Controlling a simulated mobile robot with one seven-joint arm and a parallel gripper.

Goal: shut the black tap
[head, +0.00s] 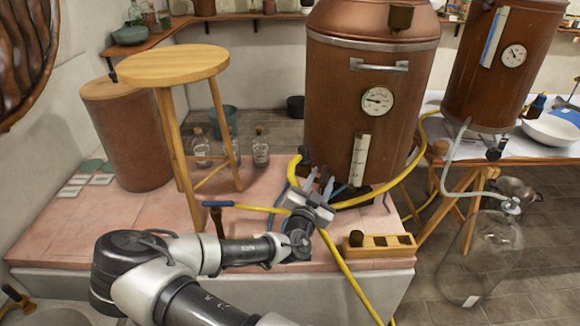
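A small black tap (304,159) shows low on the front of the large copper vessel (345,120), where a yellow hose meets it. My gripper (320,182) is just below and to the right of this tap, with its two grey fingers pointing up and away from me. The fingers look apart with nothing seen between them. I cannot tell whether a finger touches the tap. A second black tap (495,149) hangs at the base of the smaller copper vessel (490,85) at the right, well away from my gripper.
Yellow hoses (345,265) run close around my gripper. A blue-handled valve (217,206) stands to its left, and a small wooden rack (378,244) to its right. A wooden stool (172,64) is at left. A glass carboy (485,257) stands on the floor.

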